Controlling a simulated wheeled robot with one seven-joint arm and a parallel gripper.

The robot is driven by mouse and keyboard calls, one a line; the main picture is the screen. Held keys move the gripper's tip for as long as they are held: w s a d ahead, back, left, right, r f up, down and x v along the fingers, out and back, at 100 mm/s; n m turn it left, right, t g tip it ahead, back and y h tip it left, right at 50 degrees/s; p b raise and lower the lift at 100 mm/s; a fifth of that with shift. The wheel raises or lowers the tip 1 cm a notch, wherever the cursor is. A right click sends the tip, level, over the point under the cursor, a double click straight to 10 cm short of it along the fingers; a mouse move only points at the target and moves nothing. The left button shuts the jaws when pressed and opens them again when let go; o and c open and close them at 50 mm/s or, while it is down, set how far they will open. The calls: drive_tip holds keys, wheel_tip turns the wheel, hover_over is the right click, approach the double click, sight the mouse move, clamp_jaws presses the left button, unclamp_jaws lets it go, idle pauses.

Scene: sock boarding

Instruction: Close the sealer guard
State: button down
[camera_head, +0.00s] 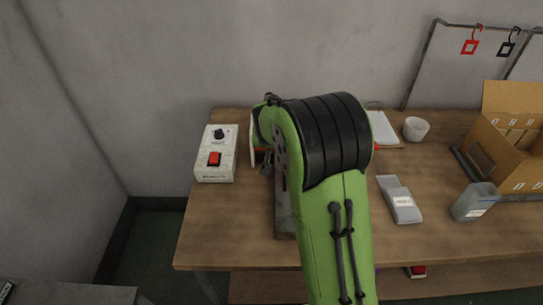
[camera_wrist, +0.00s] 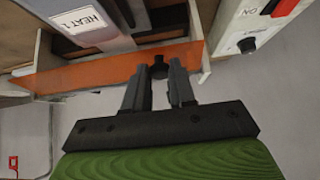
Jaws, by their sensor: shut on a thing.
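The sealer guard (camera_wrist: 100,72) is a long orange panel across the upper part of the wrist view, in front of a grey body with a "HEAT 1" label (camera_wrist: 83,20). A small dark knob (camera_wrist: 158,68) stands out from the guard's edge. My gripper (camera_wrist: 160,76) is at this knob, with its two dark fingers shut on it from either side. How far the guard is open cannot be told.
A white control box (camera_head: 216,155) with a red switch stands left of the sealer on the wooden table (camera_head: 225,240).

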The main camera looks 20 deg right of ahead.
drive_tip(key=shift+f+t+h+b, duration=0.8)
drive_tip(key=shift+f+t+b, duration=0.55)
drive_tip(key=shift+t+b, duration=0.95)
drive_tip(key=shift+f+t+h+b, duration=0.8)
drive_tip(key=shift+f+t+b, duration=0.65)
drive_tip(key=shift+b, duration=1.4)
drive_tip(key=shift+r+t, duration=0.2)
drive_tip(key=shift+t, duration=0.05)
drive_tip(key=c, duration=0.9)
unclamp_jaws()
drive_tip(key=shift+c, duration=0.2)
